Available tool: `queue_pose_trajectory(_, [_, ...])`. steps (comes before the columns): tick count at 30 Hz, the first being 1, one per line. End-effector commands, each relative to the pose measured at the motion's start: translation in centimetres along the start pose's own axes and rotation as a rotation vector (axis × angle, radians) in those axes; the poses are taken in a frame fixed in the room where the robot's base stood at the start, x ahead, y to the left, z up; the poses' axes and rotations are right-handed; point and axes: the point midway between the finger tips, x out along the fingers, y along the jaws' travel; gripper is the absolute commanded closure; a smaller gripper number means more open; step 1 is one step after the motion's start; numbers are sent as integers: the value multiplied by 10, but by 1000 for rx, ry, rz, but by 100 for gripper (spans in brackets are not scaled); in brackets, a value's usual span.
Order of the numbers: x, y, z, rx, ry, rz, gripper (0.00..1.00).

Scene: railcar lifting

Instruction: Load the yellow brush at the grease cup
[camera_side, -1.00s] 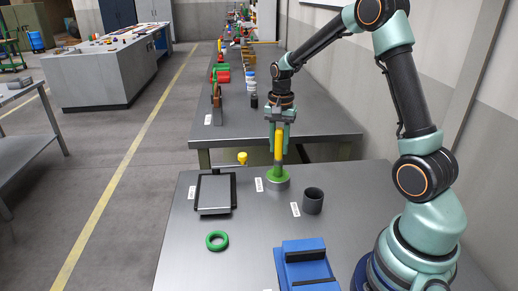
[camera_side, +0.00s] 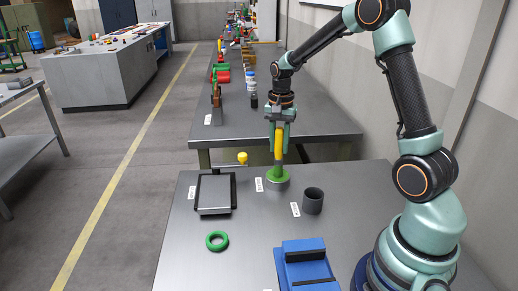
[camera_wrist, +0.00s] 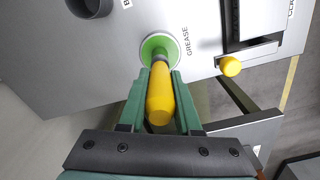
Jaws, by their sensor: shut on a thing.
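My gripper (camera_side: 279,130) is shut on the yellow brush (camera_side: 278,146), which hangs upright below it. In the wrist view the brush (camera_wrist: 160,97) lies between my two green fingers (camera_wrist: 160,88). Its lower end is over or in the grease cup (camera_side: 278,183), a low grey cup with green on top. In the wrist view the cup (camera_wrist: 172,42) shows a pale rim, a green surface and a GREASE label beside it. The brush's tip is hidden, and I cannot tell how deep it sits.
A dark cup (camera_side: 313,201) stands right of the grease cup. A dark-framed tray (camera_side: 215,193) with a yellow knob (camera_side: 242,157) lies to the left. A green ring (camera_side: 217,241) and a blue block (camera_side: 305,265) are nearer the front. The table between them is clear.

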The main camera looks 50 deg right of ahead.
Motion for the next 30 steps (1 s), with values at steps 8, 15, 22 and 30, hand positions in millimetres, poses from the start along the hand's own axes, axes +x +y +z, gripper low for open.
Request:
queue_pose_trajectory(8, [-23, -1, -1, 0, 3, -3, 100])
queue_pose_trajectory(15, [-40, -1, -1, 0, 4, -4, 100])
queue_pose_trajectory(22, [-57, -1, -1, 0, 3, -3, 100])
queue_pose_trajectory(30, [-67, 0, 0, 0, 2, -2, 100])
